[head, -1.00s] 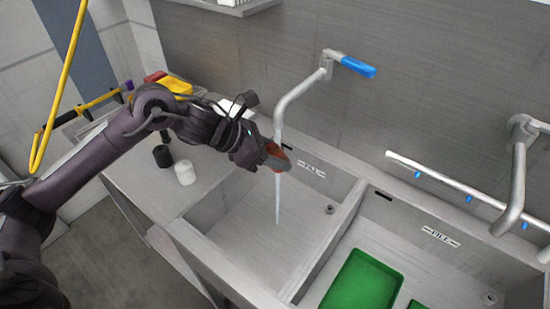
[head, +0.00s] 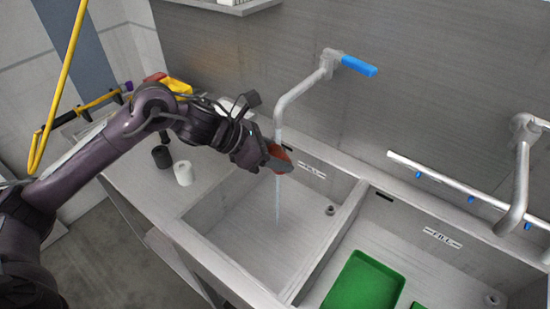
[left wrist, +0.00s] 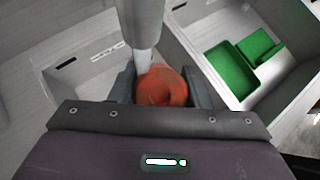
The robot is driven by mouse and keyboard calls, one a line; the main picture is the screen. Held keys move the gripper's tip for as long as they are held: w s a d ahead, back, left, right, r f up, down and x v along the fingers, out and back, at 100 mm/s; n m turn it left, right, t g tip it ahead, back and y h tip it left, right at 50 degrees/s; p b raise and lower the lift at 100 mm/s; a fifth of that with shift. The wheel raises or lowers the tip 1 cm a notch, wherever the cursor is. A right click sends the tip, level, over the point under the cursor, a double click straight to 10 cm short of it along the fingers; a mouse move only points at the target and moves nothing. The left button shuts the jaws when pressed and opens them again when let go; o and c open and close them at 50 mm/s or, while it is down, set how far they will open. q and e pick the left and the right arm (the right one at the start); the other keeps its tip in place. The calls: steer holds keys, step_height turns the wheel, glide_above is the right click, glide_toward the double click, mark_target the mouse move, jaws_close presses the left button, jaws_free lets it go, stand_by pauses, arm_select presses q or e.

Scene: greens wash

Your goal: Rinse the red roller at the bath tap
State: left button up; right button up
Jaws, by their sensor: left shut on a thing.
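My left gripper (head: 262,155) is shut on the red roller (head: 279,158) and holds it over the left basin, right at the tap's water stream. In the left wrist view the red roller (left wrist: 161,87) shows its round end between the fingers, directly under the spout (left wrist: 142,22). The bath tap (head: 300,92) has a grey curved spout and a blue lever (head: 345,64). The water stream (head: 277,200) runs past the roller down into the left basin (head: 240,222). My right gripper does not show.
The right basin (head: 425,265) holds green trays (head: 362,285). A white cylinder (head: 183,173) and a black cylinder (head: 162,156) stand on the left counter. A second tap and a pipe (head: 440,180) with blue nozzles hang at the right. A yellow hose (head: 58,90) hangs at the left.

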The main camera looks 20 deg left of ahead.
arm_select(q)
steer(key=shift+w+a, duration=0.1)
steer(key=shift+a, duration=0.2)
steer(key=shift+d, duration=0.15)
steer(key=shift+s+d+b, duration=0.25)
steer(key=shift+d+b, duration=0.1)
steer(key=shift+d, duration=0.1)
steer(key=shift+a, duration=0.1)
steer(key=shift+w+a+b, duration=0.25)
steer(key=shift+a+b, duration=0.15)
steer(key=shift+a, duration=0.1)
steer(key=shift+d, duration=0.15)
steer(key=shift+s+d, duration=0.25)
steer(key=shift+d, duration=0.2)
